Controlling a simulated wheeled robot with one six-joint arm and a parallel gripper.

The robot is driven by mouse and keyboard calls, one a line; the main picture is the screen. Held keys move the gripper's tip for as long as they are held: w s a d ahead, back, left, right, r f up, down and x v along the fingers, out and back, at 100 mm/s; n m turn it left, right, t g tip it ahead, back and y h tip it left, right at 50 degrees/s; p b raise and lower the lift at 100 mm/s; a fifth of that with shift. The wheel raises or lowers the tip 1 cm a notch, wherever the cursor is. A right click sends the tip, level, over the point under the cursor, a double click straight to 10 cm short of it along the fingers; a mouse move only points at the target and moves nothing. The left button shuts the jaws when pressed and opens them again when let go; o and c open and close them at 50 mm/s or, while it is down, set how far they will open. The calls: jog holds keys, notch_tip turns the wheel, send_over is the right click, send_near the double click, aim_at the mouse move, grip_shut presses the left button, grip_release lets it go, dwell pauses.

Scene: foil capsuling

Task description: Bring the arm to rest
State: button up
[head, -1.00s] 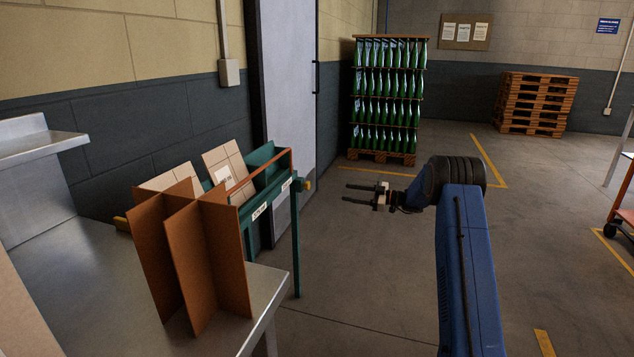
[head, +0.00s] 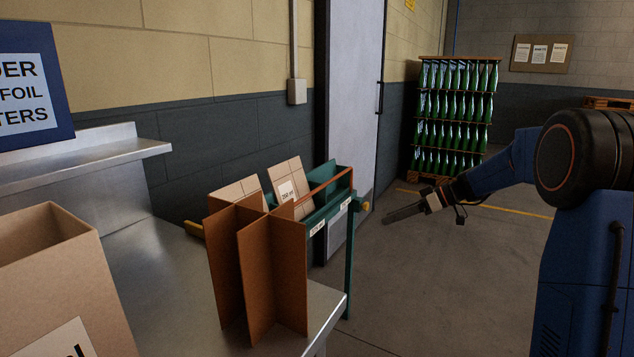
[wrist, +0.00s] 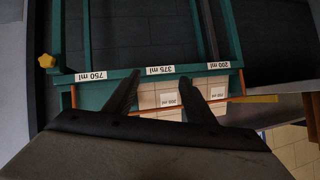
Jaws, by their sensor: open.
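My gripper (head: 408,211) is at the end of my blue arm, in the right half of the head view. It is in free air to the right of the green rack (head: 349,240) and apart from it. In the wrist view my gripper (wrist: 168,88) shows two dark fingers spread apart with nothing between them. Beyond the fingers the green rack (wrist: 110,84) shows upside down, with labels reading 750 ml, 375 ml and 200 ml.
A metal bench (head: 150,290) carries a brown cardboard divider (head: 275,275) and an open carton (head: 60,290). Pale boxes (head: 287,190) sit in the rack. A stack of green bottles (head: 455,115) stands by the far wall. The floor (head: 450,290) below my gripper is clear.

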jog(key=s+a+r+m+h, duration=0.2)
jog(key=s+m+h, duration=0.1)
jog(key=s, duration=1.1)
jog(key=s+d+f+m+h, duration=0.2)
jog(key=s, duration=0.9)
jog(key=s+d+f+m+t+h, duration=0.1)
jog(key=s+d+f+m+h, duration=0.1)
jog(key=s, duration=0.9)
jog(key=s+d+f+m+h, duration=0.2)
jog(key=s+d+m+h, duration=0.1)
jog(key=s, duration=0.9)
jog(key=shift+f+m+t+h, duration=0.3)
jog(key=shift+m+h, duration=0.4)
jog(key=shift+c, duration=0.6)
